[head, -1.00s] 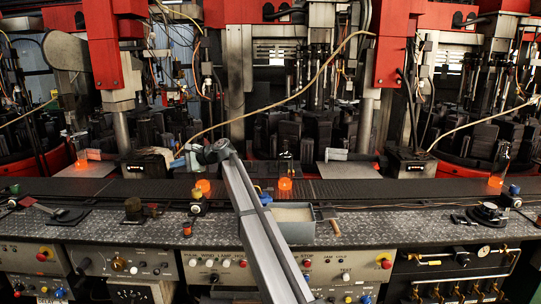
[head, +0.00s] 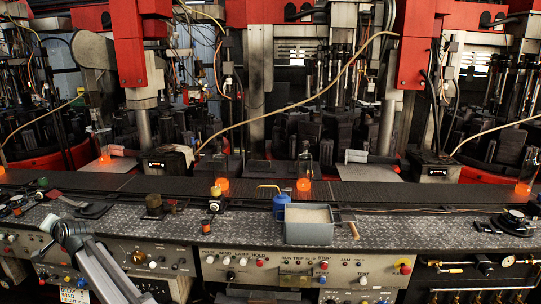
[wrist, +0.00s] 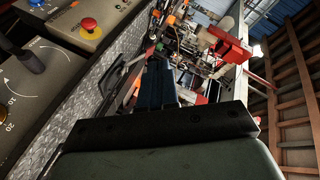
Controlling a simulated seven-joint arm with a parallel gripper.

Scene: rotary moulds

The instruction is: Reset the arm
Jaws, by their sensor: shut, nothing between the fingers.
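My arm reaches in from the bottom left of the head view, and its grey end joint (head: 72,232) is over the front control panels. My gripper shows clearly in the wrist view, where its dark blue fingers (wrist: 157,82) lie together, shut and empty. In the wrist view it is beside the patterned metal ledge, with control panels to its left. In the head view the fingers are too small and dark to make out.
Glowing bottles (head: 304,184) stand along the dark conveyor (head: 380,193). A grey open box (head: 308,232) and a blue oil can (head: 281,205) sit on the ledge. A red button (wrist: 89,24) is on a panel near my gripper. Red machines (head: 418,45) stand behind.

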